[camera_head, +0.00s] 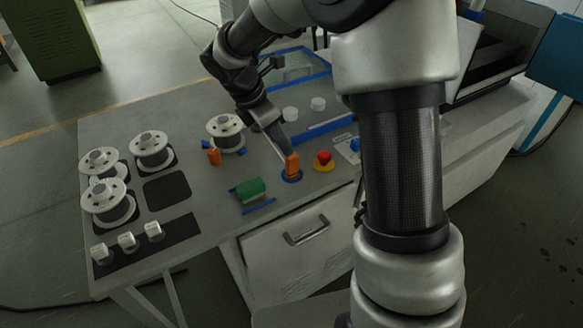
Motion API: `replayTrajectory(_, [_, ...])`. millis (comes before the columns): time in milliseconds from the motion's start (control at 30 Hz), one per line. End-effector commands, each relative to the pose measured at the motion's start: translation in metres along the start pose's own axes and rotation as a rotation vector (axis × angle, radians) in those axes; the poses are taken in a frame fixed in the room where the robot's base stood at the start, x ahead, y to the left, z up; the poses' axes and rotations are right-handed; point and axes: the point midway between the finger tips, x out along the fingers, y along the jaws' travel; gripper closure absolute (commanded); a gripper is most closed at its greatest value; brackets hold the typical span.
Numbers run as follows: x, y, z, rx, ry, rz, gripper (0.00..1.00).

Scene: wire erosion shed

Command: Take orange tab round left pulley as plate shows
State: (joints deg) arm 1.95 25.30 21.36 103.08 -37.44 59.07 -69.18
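A second, smaller orange piece (214,156) stands by a white spool. Two white round pieces, one on the left (290,114) and one on the right (318,103), possibly the pulleys, sit by a blue-edged frame. A pale plate (347,150) with blue marks is partly hidden by my arm.
Several white-flanged spools (152,148) and white blocks (127,241) on a dark mat fill the table's left part. A green block (250,188), a red button on a yellow base (323,158) and a blue-edged clear frame (305,68) are near my gripper. A dark square pad (167,189) is empty.

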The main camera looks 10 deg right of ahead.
Motion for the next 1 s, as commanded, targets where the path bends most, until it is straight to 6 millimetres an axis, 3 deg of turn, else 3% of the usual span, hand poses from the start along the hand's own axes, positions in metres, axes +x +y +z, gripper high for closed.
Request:
replayTrajectory(133, [0.03,-0.001,0.0,0.001,0.0,-0.004,0.62])
replayTrajectory(467, [0.052,-0.001,0.0,0.002,0.0,-0.001,0.62])
replayTrajectory(733, [0.091,-0.004,-0.003,0.001,0.001,-0.002,0.62])
replayTrajectory(1000, [0.098,-0.004,-0.002,0.002,0.0,0.0,0.62])
